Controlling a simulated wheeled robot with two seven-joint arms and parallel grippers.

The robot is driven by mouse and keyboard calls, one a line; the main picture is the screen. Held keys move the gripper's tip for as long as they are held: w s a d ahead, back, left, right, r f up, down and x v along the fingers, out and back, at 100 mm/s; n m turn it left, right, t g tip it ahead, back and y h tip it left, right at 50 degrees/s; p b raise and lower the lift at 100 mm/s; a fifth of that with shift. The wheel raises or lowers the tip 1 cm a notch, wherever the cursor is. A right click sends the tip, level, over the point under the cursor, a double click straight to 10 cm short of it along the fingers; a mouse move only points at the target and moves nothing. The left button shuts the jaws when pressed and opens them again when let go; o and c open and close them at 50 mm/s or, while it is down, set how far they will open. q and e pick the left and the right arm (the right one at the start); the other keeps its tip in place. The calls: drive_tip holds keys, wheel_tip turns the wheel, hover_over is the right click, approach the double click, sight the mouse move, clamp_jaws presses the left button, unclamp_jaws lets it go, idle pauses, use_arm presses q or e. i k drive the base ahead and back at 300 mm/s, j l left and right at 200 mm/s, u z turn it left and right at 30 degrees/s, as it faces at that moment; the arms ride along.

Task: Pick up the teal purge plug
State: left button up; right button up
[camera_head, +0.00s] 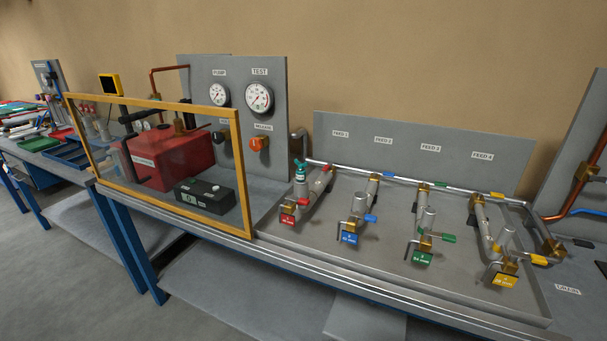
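A small teal plug (300,171) stands upright at the top of the leftmost feed line, the one with the red tag (288,218). It looks seated on that line's upright stub, though the joint is too small to make out. A red valve handle (305,202) is just below it. Neither of my grippers shows in the head view, so nothing is seen touching the plug.
Three more feed lines with blue (349,239), green (419,258) and yellow (502,281) tags stand to the right in a grey tray (400,293). A yellow-framed clear screen (240,170) stands left, before a red box (170,158). A gauge panel (275,85) rises behind.

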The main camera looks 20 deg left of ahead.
sight(301, 180)
drive_tip(key=z, duration=1)
drive_tip(key=u, duration=1.8)
